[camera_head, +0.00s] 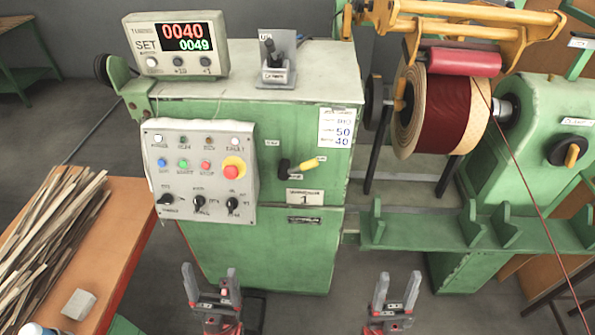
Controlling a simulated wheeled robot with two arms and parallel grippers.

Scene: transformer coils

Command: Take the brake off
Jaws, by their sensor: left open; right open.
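The green winding machine (205,250) stands in front of me with a grey control panel (150,190). The panel has several small buttons, a red mushroom button (231,172) on a yellow ring, and a row of black rotary knobs along its bottom. No label clearly names the brake. My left gripper (210,272) is open and empty, low in front of the machine. My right gripper (399,278) is open and empty, further right. Neither touches anything.
A counter display (145,48) reads 0040 over 0049. A dark red coil (447,110) sits on the spindle, its wire running down right. A yellow frame with a red roller (465,62) hangs above. An orange bench (135,205) with strips stands left. Floor between the grippers is clear.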

